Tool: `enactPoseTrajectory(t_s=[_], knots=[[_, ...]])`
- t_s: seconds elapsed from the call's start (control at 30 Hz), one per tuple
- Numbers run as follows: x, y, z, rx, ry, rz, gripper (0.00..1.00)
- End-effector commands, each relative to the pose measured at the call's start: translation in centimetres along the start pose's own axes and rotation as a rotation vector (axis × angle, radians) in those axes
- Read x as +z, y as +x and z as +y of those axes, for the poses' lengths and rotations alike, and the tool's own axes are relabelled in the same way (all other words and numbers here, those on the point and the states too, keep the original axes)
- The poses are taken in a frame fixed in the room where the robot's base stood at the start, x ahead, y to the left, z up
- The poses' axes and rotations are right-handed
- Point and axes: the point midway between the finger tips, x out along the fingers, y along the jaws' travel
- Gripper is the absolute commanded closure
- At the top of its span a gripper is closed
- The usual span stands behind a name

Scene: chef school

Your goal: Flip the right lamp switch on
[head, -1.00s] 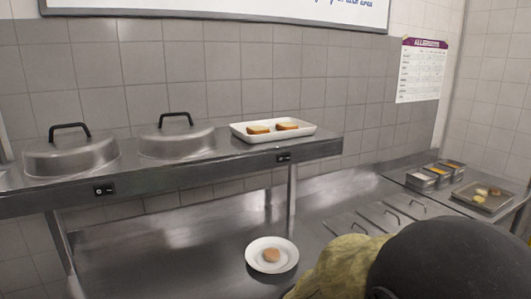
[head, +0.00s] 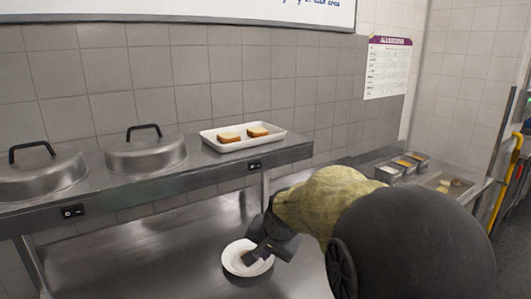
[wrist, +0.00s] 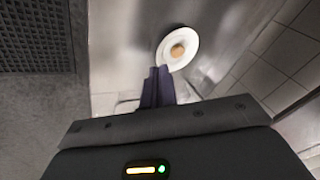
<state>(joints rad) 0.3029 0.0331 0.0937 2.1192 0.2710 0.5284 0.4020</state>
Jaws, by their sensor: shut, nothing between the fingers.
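The right lamp switch (head: 254,166) is a small black panel on the front edge of the steel shelf, below the tray of bread. The left switch (head: 73,211) is a similar black panel further left on that edge. Whether either is on or off is too small to tell. My gripper (head: 250,257) is shut and empty. It is below the right switch, apart from it, and overlaps the white plate in the head view. In the wrist view my closed fingers (wrist: 158,72) point towards the plate. Neither switch shows there.
The white plate (head: 228,262) with a round patty (wrist: 177,50) is on the lower steel counter. The shelf (head: 170,182) above carries two domed lids (head: 145,154) and a white tray (head: 210,136) with bread. Small metal containers (head: 402,166) stand at the right.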

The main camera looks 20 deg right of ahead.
Motion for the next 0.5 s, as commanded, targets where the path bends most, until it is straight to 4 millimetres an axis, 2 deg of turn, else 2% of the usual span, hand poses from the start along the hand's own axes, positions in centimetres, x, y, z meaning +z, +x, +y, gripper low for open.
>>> enactPoseTrajectory(t_s=[0.03, 0.1, 0.23, 0.33, 0.4, 0.5], knots=[[-3.5, -3.0, -1.6, -0.041, 0.114, 0.035, 1.00], [-7.2, -6.1, -3.5, -0.105, 0.272, 0.067, 1.00], [-13.0, -11.6, -5.7, -0.220, 0.514, 0.104, 1.00], [-15.5, -14.3, -6.6, -0.283, 0.625, 0.115, 1.00], [-16.4, -15.3, -6.9, -0.306, 0.664, 0.116, 1.00], [-16.6, -15.5, -6.9, -0.315, 0.682, 0.116, 1.00]])
